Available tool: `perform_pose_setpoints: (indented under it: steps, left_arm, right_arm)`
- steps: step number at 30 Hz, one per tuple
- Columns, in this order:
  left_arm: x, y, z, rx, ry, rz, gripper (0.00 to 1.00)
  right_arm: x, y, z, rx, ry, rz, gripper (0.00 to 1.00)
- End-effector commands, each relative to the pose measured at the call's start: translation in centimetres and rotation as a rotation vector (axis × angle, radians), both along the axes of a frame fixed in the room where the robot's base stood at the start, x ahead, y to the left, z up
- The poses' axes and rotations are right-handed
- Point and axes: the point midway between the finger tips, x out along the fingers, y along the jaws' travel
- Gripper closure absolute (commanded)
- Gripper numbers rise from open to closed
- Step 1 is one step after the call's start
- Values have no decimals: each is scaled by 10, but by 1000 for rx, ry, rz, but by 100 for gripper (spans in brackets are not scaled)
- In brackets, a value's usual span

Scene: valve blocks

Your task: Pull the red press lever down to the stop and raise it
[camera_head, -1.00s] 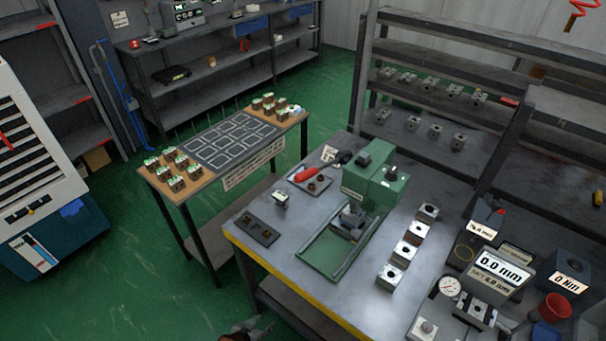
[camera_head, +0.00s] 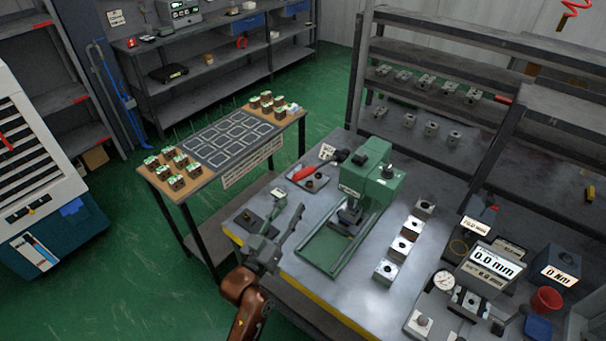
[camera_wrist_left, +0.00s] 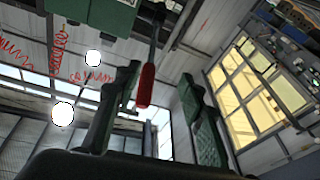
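The green press (camera_head: 374,185) stands on the grey workbench. In the left wrist view the red lever grip (camera_wrist_left: 147,86) hangs on a dark rod below the green press body (camera_wrist_left: 103,14). It appears between the two fingers in the picture, beyond or near their tips; I cannot tell whether they touch it. My left gripper (camera_head: 286,224) is over the bench's front left part, left of the press base, with its fingers spread. It also shows open in the wrist view (camera_wrist_left: 160,85). My right gripper is out of view.
Several metal blocks (camera_head: 400,247) stand in a row right of the press. Gauges and a display (camera_head: 492,262) fill the bench's right end. A dark fixture plate (camera_head: 252,222) lies by my left gripper. A side table (camera_head: 203,173) with several blocks stands left.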

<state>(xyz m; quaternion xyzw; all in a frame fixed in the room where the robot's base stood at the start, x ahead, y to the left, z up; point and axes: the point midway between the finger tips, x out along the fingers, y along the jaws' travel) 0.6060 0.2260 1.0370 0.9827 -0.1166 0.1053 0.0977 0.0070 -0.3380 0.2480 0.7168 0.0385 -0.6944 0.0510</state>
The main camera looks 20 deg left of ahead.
Motion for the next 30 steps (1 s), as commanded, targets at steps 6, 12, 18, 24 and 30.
perform_pose_setpoints:
  steps: [6,12,18,24,30]
  left_arm:
    - [9,-5,51,-60,-146,-2,63]
    - [33,-10,63,-61,-151,-3,63]
    - [60,-16,73,-60,-148,-3,63]
    - [74,-19,77,-59,-145,-2,63]
    - [75,-19,77,-58,-145,-3,63]
  right_arm:
    - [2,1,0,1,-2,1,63]
    - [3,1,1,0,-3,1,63]
    - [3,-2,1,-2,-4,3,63]
    - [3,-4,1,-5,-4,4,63]
    - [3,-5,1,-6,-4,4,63]
